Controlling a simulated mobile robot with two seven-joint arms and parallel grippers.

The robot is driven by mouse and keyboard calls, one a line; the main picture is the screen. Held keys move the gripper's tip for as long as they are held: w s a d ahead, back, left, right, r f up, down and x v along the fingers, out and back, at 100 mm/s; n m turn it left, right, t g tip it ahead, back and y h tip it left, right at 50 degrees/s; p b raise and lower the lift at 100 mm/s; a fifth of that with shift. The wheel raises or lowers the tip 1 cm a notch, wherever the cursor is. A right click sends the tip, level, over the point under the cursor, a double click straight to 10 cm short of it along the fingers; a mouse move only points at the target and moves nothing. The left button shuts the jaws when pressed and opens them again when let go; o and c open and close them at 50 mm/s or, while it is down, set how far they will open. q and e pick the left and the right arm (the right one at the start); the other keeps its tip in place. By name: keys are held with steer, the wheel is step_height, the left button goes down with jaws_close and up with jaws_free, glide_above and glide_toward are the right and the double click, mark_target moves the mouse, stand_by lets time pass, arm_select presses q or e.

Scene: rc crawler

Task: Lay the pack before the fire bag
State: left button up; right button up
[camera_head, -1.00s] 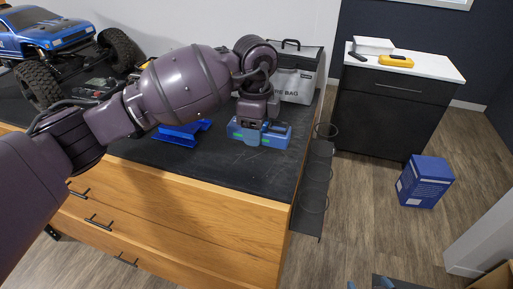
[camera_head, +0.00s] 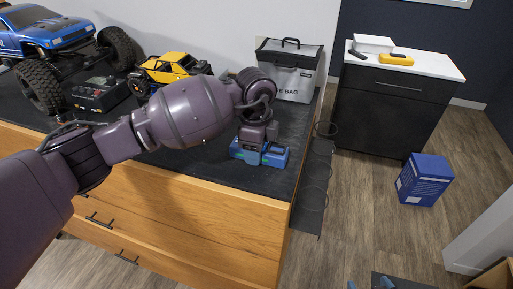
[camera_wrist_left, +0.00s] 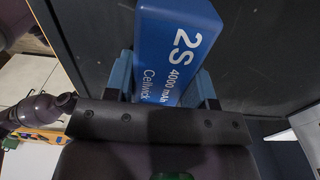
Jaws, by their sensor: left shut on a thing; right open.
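The blue pack (camera_head: 279,160) is in my left gripper (camera_head: 260,155), which is shut on it at the right part of the dark bench top. In the left wrist view the pack (camera_wrist_left: 178,50) shows its "2S 4000 mAh Cellwick" label between the fingers. The grey and black fire bag (camera_head: 297,78) stands upright behind it at the bench's back right, and the pack is apart from it. I cannot tell whether the pack touches the bench top. My right gripper (camera_head: 368,284) shows only its open fingertips at the bottom edge.
A blue crawler (camera_head: 50,38) and a yellow crawler (camera_head: 172,67) stand on the bench (camera_head: 208,164) to the left. A black rack with rings (camera_head: 318,170) hangs on its right edge. Bare bench lies around the pack. A blue box (camera_head: 425,180) is on the floor.

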arm_select(q)
steer(key=o, duration=1.1)
arm_select(e)
steer(key=shift+w+r, duration=0.1)
steer(key=shift+w, duration=0.2)
arm_select(q)
steer(key=shift+r, duration=0.3)
step_height(320, 180, up, 12)
steer(key=b, duration=0.1)
steer(key=shift+a+f, duration=0.15)
arm_select(e)
steer(key=shift+a+f, duration=0.1)
steer(key=shift+f, duration=0.45)
steer(key=shift+s, duration=0.1)
